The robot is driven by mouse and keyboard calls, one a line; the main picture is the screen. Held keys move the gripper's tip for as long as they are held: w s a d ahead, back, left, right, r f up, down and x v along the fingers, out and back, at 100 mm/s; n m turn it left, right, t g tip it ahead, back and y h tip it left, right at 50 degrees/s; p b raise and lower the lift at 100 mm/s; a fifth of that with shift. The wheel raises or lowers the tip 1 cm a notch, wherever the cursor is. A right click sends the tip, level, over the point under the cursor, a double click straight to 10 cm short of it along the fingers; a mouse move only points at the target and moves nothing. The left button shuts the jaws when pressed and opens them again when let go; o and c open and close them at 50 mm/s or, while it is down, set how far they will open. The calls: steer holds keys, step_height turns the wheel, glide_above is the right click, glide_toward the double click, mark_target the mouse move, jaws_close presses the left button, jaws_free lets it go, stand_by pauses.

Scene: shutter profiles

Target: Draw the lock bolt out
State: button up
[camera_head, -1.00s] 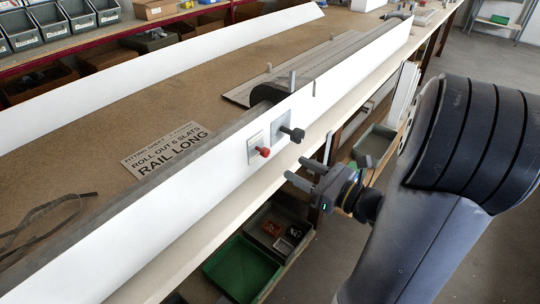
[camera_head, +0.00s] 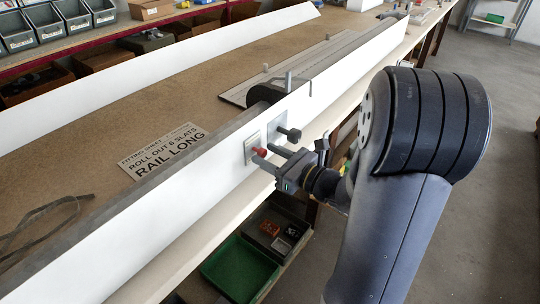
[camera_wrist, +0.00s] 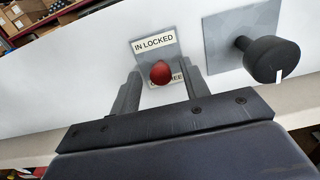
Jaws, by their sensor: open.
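The lock bolt's red knob (camera_head: 260,152) stands out from a small plate (camera_head: 252,147) on the white face of the long rail. In the wrist view the red knob (camera_wrist: 160,72) is in front of its plate, which reads "IN LOCKED" above a partly hidden line ending in "FREE". My gripper (camera_head: 265,154) is open at the rail's face. In the wrist view its fingers (camera_wrist: 162,82) lie to the left and right of the knob, with a gap on each side. How deep the knob sits between them is hard to tell.
A black knob (camera_wrist: 272,58) on a square grey plate (camera_wrist: 238,35) is just right of the lock bolt; it also shows in the head view (camera_head: 291,134). The white rail (camera_head: 190,215) runs along the bench edge. A green bin (camera_head: 238,268) is below.

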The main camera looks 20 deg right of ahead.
steer(key=shift+c, duration=0.3)
jaws_close()
steer(key=shift+s+d, duration=0.45)
steer(key=shift+s, duration=0.05)
steer(key=shift+s+d, duration=0.3)
steer(key=shift+s, duration=0.2)
steer(key=shift+o, duration=0.3)
jaws_free()
steer(key=shift+s+d, duration=0.15)
